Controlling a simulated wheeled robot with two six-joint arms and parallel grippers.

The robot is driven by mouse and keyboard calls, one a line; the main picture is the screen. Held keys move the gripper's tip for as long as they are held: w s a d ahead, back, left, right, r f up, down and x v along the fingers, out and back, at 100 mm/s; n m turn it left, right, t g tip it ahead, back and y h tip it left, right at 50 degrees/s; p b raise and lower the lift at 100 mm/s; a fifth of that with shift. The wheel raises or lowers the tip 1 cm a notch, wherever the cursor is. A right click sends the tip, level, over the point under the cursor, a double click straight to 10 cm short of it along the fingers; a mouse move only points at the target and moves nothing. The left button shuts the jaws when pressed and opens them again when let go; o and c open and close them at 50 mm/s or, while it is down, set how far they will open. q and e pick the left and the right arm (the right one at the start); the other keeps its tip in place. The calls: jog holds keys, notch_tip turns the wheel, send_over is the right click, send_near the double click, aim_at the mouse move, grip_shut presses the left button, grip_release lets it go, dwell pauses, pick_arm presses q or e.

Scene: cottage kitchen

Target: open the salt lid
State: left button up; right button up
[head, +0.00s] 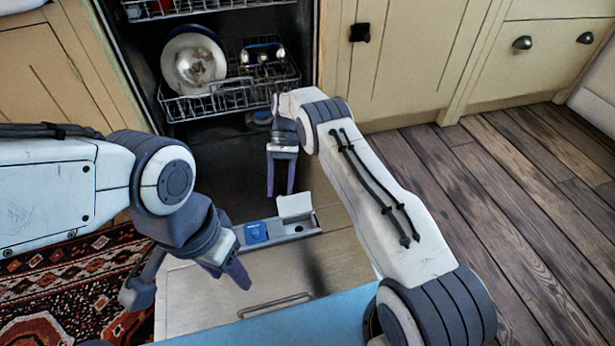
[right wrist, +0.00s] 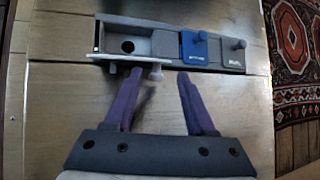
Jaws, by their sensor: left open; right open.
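The dispenser strip (head: 287,234) is set in the lowered dishwasher door. Its pale lid (head: 294,205) stands raised, baring a compartment with a dark round hole (right wrist: 128,46). In the right wrist view this lid (right wrist: 118,57) is edge-on, with a small knob. Beside the hole are a closed blue lid (head: 256,232) and a closed grey lid (right wrist: 231,52). Their labels are too blurred to read, so I cannot tell which is marked salt. My right gripper (head: 281,190) is open and empty just by the raised lid. My left gripper (head: 230,276) is open and empty above the door.
The dishwasher's lower rack (head: 232,99) holds a plate (head: 194,62) and other dishes behind my right gripper. A bar-shaped handle (head: 275,305) lies on the door nearer me. A patterned rug (head: 65,275) is at left, and bare wooden floor (head: 540,190) at right.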

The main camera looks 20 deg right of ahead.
notch_tip(320, 180, up, 3)
jog(key=shift+f+p, duration=0.1)
jog(key=shift+p, duration=0.6)
pick_arm(q)
notch_tip(320, 180, up, 10)
jog(key=p, duration=0.7)
jog(key=shift+r+p, duration=0.15)
jog(key=shift+p, duration=0.25)
pick_arm(e)
jog(key=s+d+r, duration=0.6)
jog(key=s+d, duration=0.1)
jog(key=d, duration=0.2)
jog(key=shift+d, duration=0.15)
